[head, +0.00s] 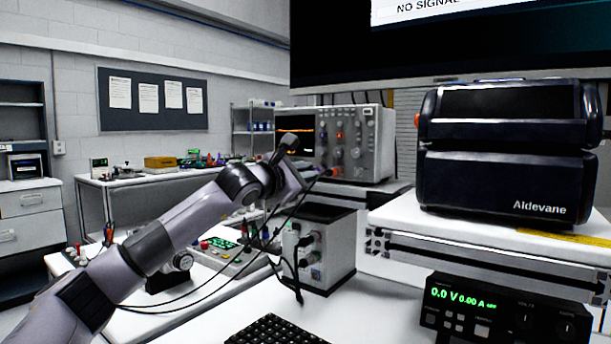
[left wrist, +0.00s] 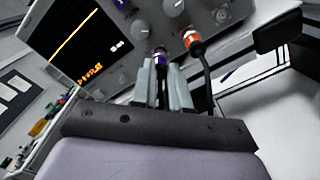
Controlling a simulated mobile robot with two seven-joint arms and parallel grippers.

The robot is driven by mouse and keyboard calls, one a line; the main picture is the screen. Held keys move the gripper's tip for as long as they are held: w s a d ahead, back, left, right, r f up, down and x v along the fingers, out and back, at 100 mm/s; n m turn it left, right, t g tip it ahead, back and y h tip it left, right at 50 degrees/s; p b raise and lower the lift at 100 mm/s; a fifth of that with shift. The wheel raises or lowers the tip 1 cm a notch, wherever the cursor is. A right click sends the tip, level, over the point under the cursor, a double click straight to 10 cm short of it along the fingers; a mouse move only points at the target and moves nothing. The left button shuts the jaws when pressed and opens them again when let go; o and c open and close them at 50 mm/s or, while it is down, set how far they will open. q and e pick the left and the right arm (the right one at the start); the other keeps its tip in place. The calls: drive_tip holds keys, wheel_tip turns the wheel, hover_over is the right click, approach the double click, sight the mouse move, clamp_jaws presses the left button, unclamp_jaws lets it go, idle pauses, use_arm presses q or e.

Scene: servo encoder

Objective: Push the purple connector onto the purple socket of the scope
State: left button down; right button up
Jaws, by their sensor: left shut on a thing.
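The scope (head: 374,130) stands on a shelf at the back, its screen lit with an orange trace; its panel also shows tilted in the left wrist view (left wrist: 122,72). My left gripper (head: 318,172) reaches the lower front of the scope. In the left wrist view its two grey fingers (left wrist: 164,84) are shut on the purple connector (left wrist: 160,58), with a dark cable running back between them. The connector's front end points at the panel. The purple socket is hidden behind it, and I cannot tell whether they touch. My right gripper is not in view.
An orange connector (left wrist: 193,41) with a dark cable sits at the panel, close to the right of the fingers. A grey box (head: 318,250) with cables stands below my arm. A dark Aldevane case (head: 505,185) and a power supply (head: 500,306) are at right.

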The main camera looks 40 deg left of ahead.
use_arm(q)
drive_tip(key=shift+w, duration=0.2)
idle(0.4)
drive_tip(key=c, duration=1)
unclamp_jaws()
drive_tip(key=shift+c, duration=0.2)
drive_tip(key=s+b, duration=0.2)
drive_tip(key=s, duration=0.5)
drive_tip(key=shift+d+b, duration=0.35)
drive_tip(key=shift+d, duration=0.05)
drive_tip(key=shift+s, duration=0.1)
